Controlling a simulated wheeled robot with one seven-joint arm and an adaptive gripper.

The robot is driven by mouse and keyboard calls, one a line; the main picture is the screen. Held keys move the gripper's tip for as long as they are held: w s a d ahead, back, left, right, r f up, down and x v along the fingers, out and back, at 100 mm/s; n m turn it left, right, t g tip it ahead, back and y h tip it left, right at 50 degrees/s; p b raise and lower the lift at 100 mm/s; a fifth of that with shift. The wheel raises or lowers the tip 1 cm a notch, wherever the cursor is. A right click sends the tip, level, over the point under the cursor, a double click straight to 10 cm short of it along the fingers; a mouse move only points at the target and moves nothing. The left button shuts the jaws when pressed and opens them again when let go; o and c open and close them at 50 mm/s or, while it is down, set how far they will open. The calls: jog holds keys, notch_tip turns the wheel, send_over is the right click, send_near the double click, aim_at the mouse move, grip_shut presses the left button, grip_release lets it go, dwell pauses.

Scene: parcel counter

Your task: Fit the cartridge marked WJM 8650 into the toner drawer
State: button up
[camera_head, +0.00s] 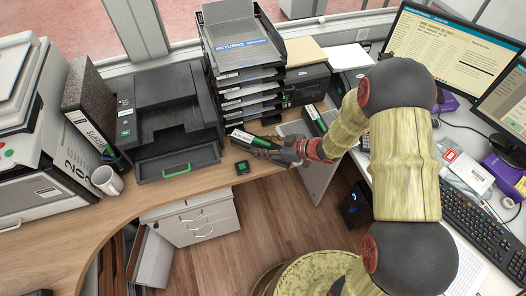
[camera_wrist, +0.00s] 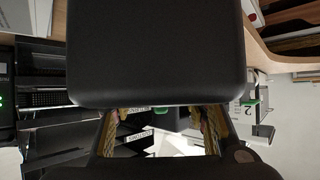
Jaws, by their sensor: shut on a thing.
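My gripper (camera_head: 283,149) is shut on a black cartridge (camera_head: 252,141) with a white label and a green patch. The cartridge points left, near the desk's front edge and right of the printer. Its marking is too small to read. In the wrist view, a large dark block, seemingly the held cartridge (camera_wrist: 155,50), fills the upper middle in front of my gripper's fingers (camera_wrist: 162,125). The black printer (camera_head: 165,100) has its toner drawer (camera_head: 178,160) out at the front, with a green handle.
A stack of black trays (camera_head: 245,75) stands behind the held cartridge. A white mug (camera_head: 107,180) and a binder (camera_head: 90,110) are left of the drawer. The desk before the drawer is clear.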

jog(key=f, duration=0.1)
jog(key=f+b, duration=0.2)
jog(key=f, duration=0.1)
jog(key=shift+w+d, duration=0.1)
jog(key=shift+w, duration=0.25)
jog(key=shift+r, duration=0.1)
jog(key=o, duration=1.6)
